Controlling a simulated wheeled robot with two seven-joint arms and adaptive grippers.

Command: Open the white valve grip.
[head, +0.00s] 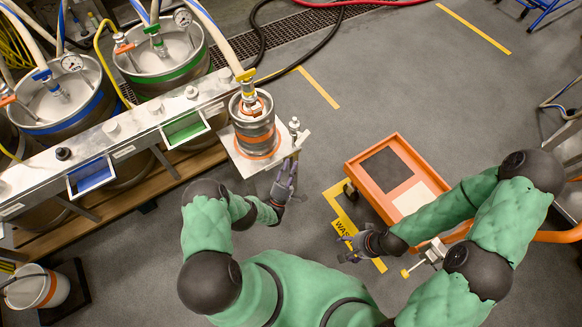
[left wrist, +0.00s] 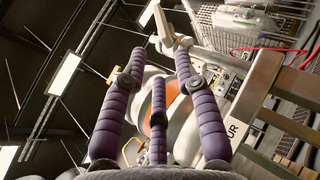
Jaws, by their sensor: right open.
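A pale valve grip (head: 294,124) stands at the right edge of the metal plate (head: 245,160) that bears a small steel keg. In the left wrist view a white lever-like grip (left wrist: 168,32) shows just beyond the fingertips. My left gripper (head: 286,176) is beside the plate's right edge, below the grip in the head view. In the left wrist view its purple fingers (left wrist: 161,62) are spread with a gap between the tips. I cannot tell whether a tip touches the grip. My right gripper (head: 347,245) is open and empty over the floor, away from the valve.
The small steel keg (head: 254,130) with an orange band has a hose on top. A steel rail (head: 135,118) and large kegs (head: 165,60) stand at the left. An orange cart (head: 360,190) is near my right arm. Open floor (head: 400,70) lies beyond it.

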